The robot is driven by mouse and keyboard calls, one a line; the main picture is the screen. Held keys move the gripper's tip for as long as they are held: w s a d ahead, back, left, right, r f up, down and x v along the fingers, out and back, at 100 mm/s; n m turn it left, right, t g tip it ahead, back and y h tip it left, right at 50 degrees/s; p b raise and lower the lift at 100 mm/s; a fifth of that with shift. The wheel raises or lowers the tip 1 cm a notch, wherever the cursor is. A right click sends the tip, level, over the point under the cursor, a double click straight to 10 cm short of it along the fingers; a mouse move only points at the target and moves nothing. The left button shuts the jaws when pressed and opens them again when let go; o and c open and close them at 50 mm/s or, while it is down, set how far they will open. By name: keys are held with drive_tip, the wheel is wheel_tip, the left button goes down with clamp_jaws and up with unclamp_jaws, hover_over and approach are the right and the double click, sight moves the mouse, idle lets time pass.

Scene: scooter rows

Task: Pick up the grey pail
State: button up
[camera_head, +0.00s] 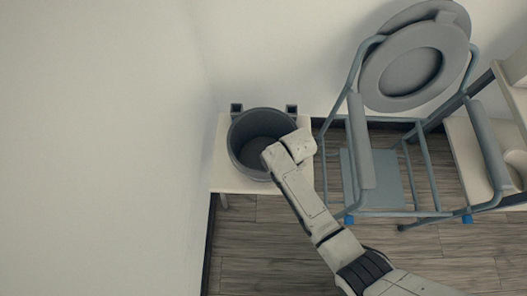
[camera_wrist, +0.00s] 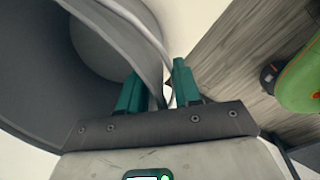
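The grey pail (camera_head: 240,133) stands upright on a small pale table against the wall, its mouth facing up and empty as far as I see. In the head view my gripper (camera_head: 296,147) is at the pail's right rim, its fingers hidden by the hand. In the wrist view the teal fingers (camera_wrist: 158,88) straddle the pail's wall (camera_wrist: 40,75), one inside and one outside. The wall and lip take up most of the narrow gap. Whether both fingers press on it is unclear.
The pale table (camera_head: 226,181) is small, with two dark square posts behind the pail. A blue-grey commode chair (camera_head: 372,180) stands to the right, then a pale shelf (camera_head: 465,150). A green rounded object (camera_wrist: 303,80) shows in the wrist view. Wooden floor lies in front.

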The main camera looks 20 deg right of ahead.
clamp_jaws()
drive_tip(key=shift+r, duration=0.1)
idle(1.2)
